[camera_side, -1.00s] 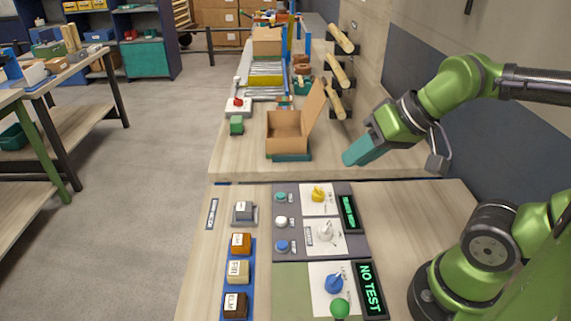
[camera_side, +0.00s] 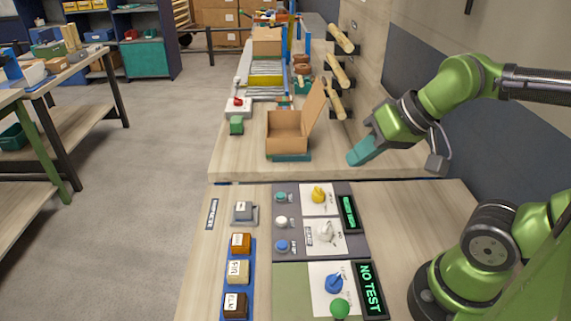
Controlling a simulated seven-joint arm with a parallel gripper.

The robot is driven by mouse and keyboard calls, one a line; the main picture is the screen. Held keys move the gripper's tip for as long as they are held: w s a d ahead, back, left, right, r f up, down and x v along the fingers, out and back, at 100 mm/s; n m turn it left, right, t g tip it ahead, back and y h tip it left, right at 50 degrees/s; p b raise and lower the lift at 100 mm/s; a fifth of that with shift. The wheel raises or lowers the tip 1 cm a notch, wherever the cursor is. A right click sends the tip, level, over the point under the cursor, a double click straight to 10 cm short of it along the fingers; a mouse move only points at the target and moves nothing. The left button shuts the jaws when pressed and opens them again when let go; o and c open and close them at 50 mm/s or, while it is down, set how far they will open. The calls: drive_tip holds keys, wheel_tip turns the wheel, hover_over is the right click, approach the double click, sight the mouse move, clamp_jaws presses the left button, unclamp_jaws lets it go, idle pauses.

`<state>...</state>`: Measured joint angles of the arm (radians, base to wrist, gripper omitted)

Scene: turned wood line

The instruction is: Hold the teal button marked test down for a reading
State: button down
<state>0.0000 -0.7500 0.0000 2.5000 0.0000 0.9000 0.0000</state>
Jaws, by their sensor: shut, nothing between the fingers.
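The teal button (camera_side: 281,197) is the top one in a column of three round buttons on the dark grey panel (camera_side: 262,254). Its label is too small to read. Below it are a white button (camera_side: 281,222) and a blue button (camera_side: 282,246). My gripper (camera_side: 357,159) is shut and empty, with teal fingers pointing down and left. It hangs behind and to the right of the panel, well apart from the teal button. A display (camera_side: 371,290) on the nearer green panel reads NO TEST in green.
The panel also carries a yellow knob (camera_side: 319,194), a white knob (camera_side: 325,231) and a small green display (camera_side: 349,212). A blue knob (camera_side: 334,284) and a green knob (camera_side: 339,308) are nearer. Labelled blocks (camera_side: 239,271) stand to the left. An open cardboard box (camera_side: 287,143) is behind.

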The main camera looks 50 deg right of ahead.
idle(0.7)
drive_tip(key=n+t+h, duration=0.2)
drive_tip(key=n+h, duration=0.1)
drive_tip(key=n, duration=0.9)
hover_over(282, 197)
wheel_tip(282, 197, down, 12)
drive_tip(key=shift+r, duration=0.15)
drive_tip(key=shift+d, duration=0.1)
drive_tip(key=shift+y, duration=0.3)
drive_tip(key=shift+f, duration=4.45)
